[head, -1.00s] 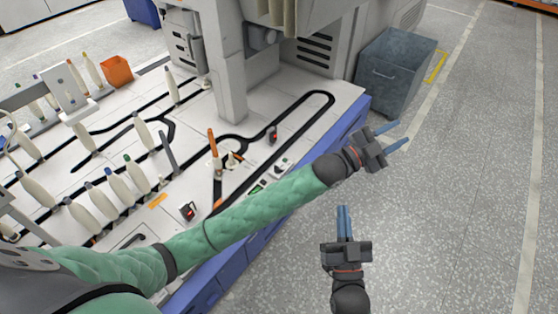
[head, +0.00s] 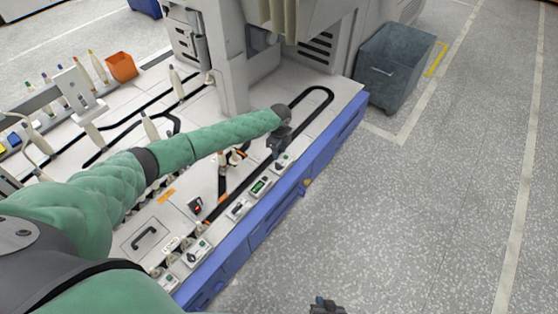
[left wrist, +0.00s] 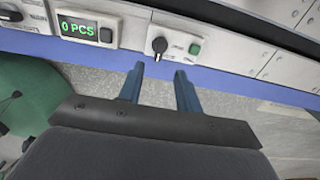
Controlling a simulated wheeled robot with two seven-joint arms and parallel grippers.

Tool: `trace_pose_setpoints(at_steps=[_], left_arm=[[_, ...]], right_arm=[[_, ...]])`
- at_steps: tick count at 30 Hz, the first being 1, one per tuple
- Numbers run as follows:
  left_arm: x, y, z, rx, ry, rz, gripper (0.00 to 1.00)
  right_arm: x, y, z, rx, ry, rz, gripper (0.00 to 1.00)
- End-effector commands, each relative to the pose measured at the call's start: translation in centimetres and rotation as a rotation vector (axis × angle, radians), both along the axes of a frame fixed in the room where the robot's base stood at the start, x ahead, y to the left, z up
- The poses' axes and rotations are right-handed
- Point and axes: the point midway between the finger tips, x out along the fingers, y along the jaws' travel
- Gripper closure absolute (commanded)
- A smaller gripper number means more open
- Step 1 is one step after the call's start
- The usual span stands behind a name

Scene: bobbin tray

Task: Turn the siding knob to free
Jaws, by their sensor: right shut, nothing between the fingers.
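A dark knob (left wrist: 159,45) sits on a light control box with a green button (left wrist: 195,49), in the left wrist view. I take it for the siding knob; its markings are too small to read. My left gripper (left wrist: 160,85) is open and empty, its two blue fingers apart and pointing towards the knob, not touching it. In the head view my left gripper (head: 276,150) hangs over that control box (head: 287,160) and hides part of it. My right gripper (head: 325,306) is shut, empty and only partly in view at the bottom edge.
A counter display (left wrist: 84,29) reading 0 PCS is left of the knob; it also shows in the head view (head: 260,187). Another switch box (head: 239,208) sits nearer along the blue edge (head: 275,220). Bobbins and an orange bin (head: 121,66) are at left.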

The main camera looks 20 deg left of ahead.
Motion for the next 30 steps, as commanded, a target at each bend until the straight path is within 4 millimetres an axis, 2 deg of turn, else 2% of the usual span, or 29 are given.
trace_pose_setpoints(at_steps=[18,30], left_arm=[[-0.1,0.2,-7.1,0.004,0.006,0.002,0.65],[0.0,0.2,-7.8,0.004,0.004,0.001,0.65]], right_arm=[[-0.1,0.0,-0.6,-0.001,0.002,-0.001,1.0],[-0.1,0.1,-0.5,0.001,0.0,0.0,1.0]])
